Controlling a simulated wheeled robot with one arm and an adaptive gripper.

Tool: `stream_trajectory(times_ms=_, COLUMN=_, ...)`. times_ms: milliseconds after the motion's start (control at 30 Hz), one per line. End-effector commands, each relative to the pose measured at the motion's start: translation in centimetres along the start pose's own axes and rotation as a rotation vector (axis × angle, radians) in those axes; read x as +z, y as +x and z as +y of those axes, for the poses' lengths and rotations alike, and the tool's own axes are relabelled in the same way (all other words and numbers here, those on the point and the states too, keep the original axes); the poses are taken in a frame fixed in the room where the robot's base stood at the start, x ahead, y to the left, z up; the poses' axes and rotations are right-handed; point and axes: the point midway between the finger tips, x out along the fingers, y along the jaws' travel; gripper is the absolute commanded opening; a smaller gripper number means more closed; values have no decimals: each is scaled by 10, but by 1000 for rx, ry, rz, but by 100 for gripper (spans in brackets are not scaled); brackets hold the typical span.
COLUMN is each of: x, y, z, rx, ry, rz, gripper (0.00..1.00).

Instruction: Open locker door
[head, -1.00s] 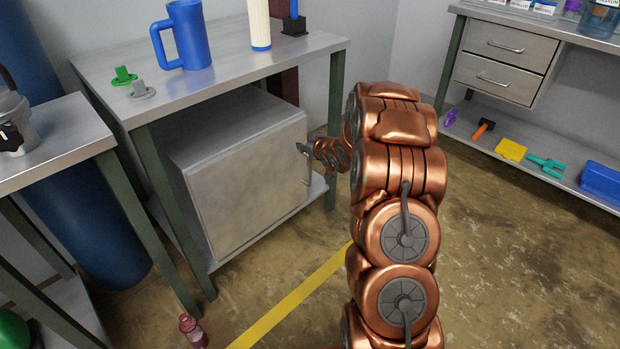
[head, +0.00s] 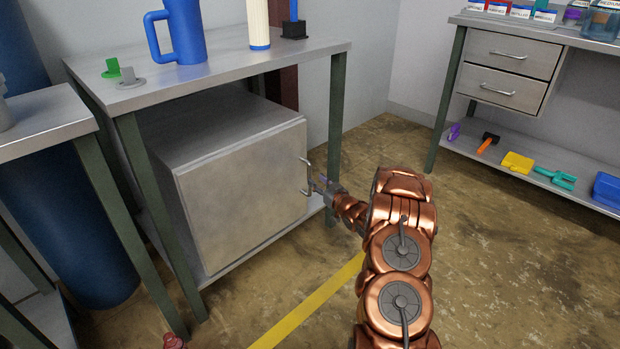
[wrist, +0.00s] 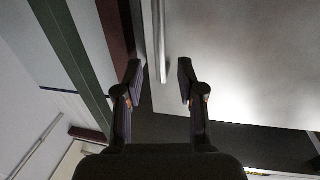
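The grey metal locker stands on the lower shelf of the workbench, and its door (head: 245,200) looks shut. A thin metal handle (head: 304,176) is on the door's right side. My gripper (head: 317,187) is right at the handle. In the wrist view my gripper (wrist: 159,80) is open, with one dark finger on each side of the handle bar (wrist: 158,40). I see a gap between the bar and the right finger; contact with the left finger is unclear. The pale door face (wrist: 240,60) fills the upper right there.
A green bench leg (head: 335,125) stands close behind my gripper. A blue mug (head: 184,35) is on the benchtop (head: 225,66). A drawer bench (head: 505,70) stands at the right. The floor (head: 480,270) in front is open, with a yellow stripe (head: 315,303).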

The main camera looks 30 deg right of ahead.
Motion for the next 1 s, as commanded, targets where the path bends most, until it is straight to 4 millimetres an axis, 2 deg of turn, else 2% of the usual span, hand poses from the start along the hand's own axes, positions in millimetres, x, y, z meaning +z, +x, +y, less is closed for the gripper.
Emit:
stream_trajectory(times_ms=200, x=2, y=31, z=-1, rx=-2, ry=-2, rz=3, gripper=39)
stream_trajectory(times_ms=400, x=2, y=48, z=0, rx=0, ry=-2, rz=-1, gripper=39)
stream_trajectory(times_ms=833, x=0, y=54, z=0, rx=1, ry=0, rz=0, gripper=39)
stream_trajectory(times_ms=1000, x=0, y=54, z=0, rx=1, ry=0, rz=0, gripper=21)
